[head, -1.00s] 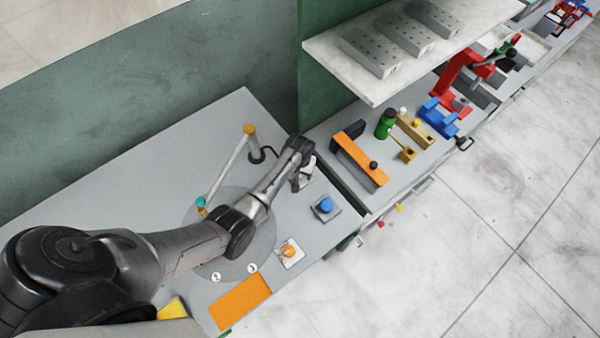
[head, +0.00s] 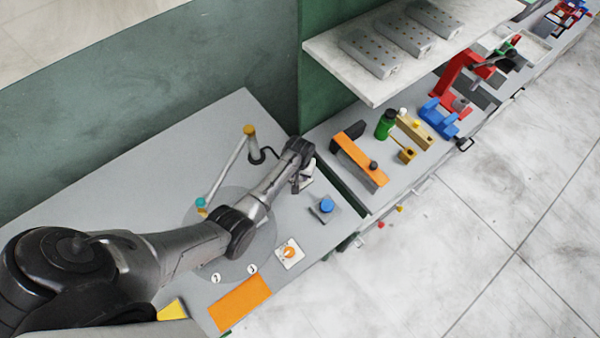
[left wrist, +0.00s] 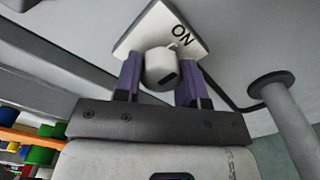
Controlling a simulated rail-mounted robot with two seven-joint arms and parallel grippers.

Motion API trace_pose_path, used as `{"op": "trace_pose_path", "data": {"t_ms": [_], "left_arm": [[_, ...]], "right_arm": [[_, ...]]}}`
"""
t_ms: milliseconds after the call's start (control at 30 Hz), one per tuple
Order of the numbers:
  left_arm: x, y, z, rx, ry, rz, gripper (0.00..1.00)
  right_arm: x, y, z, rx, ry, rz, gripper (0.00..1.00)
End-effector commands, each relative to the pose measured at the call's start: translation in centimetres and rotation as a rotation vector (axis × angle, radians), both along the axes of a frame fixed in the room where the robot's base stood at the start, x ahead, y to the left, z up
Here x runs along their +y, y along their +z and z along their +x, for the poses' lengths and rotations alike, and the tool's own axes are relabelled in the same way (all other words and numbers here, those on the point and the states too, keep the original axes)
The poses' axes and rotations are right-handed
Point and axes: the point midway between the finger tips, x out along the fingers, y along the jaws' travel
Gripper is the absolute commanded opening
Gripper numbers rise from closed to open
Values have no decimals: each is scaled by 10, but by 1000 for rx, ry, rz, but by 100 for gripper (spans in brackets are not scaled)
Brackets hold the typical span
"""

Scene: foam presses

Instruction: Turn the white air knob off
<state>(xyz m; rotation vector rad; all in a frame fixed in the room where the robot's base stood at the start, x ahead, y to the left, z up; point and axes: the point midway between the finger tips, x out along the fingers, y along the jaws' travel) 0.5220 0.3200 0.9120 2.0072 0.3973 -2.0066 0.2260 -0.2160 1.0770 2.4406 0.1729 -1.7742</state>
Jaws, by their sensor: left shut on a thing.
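The white air knob (left wrist: 161,68) shows in the left wrist view between the two purple fingers of my left gripper (left wrist: 160,80). It is a rounded white knob with a dark mark on its face. It sits on a white plate (left wrist: 150,28) with the word ON in black beside it. My left gripper is shut on the knob. In the head view my left gripper (head: 301,181) is at the far right part of the grey table and hides the knob. Part of the white plate (head: 309,170) shows beside it. My right gripper is not in view.
A blue button (head: 326,204) and an orange button (head: 290,252) stand nearer the table's right edge. A jointed post arm (head: 228,165) stands left of my gripper. An orange mat (head: 240,301) lies in front. A bench with an orange clamp (head: 360,160) adjoins at right.

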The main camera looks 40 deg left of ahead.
Motion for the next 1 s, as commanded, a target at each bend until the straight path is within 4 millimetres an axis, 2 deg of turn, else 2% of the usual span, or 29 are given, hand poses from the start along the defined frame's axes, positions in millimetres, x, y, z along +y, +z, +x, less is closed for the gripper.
{"op": "trace_pose_path", "data": {"t_ms": [367,1000], "left_arm": [[0,2,0,1,-90,1,14],[0,1,0,3,-667,2,14]], "right_arm": [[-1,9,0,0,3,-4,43],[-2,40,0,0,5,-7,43]]}}
